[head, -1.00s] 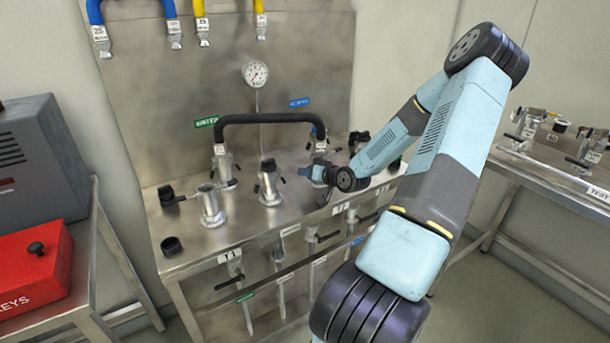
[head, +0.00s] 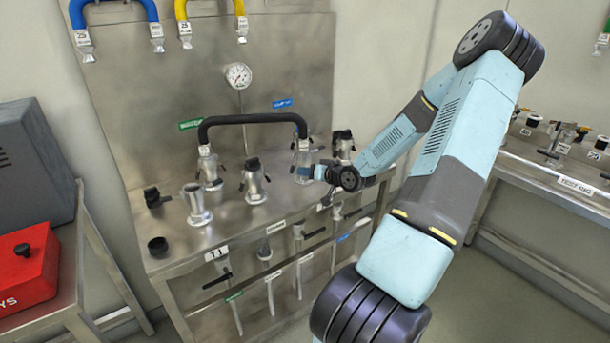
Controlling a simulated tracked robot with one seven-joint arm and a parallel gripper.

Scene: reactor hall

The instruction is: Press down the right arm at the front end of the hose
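The black hose (head: 250,119) arches between two upright metal fittings on the steel bench, in the head view. Its left end (head: 207,152) and its right end (head: 302,144) both carry small white tags and point down onto the fittings. My gripper (head: 304,172) is low beside the fitting under the right end, coming in from the right. Whether it touches the fitting or an arm there cannot be made out. The small arms at this end are mostly too small to tell, partly hidden behind my gripper. The opening of its fingers is also too small to judge.
A fitting with a black cap (head: 254,182) stands between the hose ends and an open metal pipe (head: 196,205) at the front left. Another capped fitting (head: 343,146) is behind my wrist. A gauge (head: 238,75) is on the back panel. A red box (head: 28,265) stands left.

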